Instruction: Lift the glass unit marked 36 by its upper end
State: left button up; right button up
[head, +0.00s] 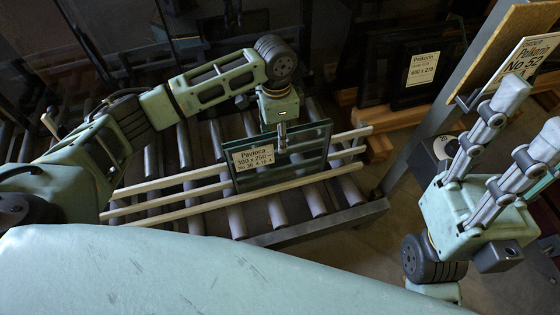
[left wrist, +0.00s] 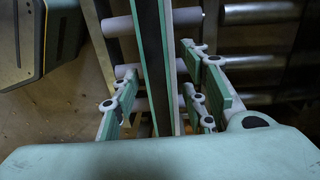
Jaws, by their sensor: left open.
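The glass unit (head: 312,150) stands tilted on the roller table, with a paper label (head: 254,158) on its face; the label's number is small and looks like 36. My left gripper (head: 282,140) is at its upper edge. In the left wrist view the unit's edge (left wrist: 153,50) runs between the fingers of my left gripper (left wrist: 158,95), which is open, with gaps seen on both sides. The lower end of the unit is partly hidden by a wooden rail. My right gripper (head: 530,120) is raised at the right, its fingers apart and empty.
Pale wooden rails (head: 190,203) lie across the rollers (head: 235,218). Another framed unit labelled 600 x 270 (head: 405,90) stands behind at the right on wooden blocks. A board with a No 52 label (head: 525,58) and a metal post (head: 430,110) stand near my right arm.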

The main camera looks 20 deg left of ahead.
aim_at(280, 161)
pick_arm(q)
notch_tip(280, 161, down, 5)
jog(key=b, duration=0.3)
jog(key=shift+s+d, duration=0.15)
jog(key=shift+c, duration=0.5)
grip_shut()
jog(key=shift+r, duration=0.2)
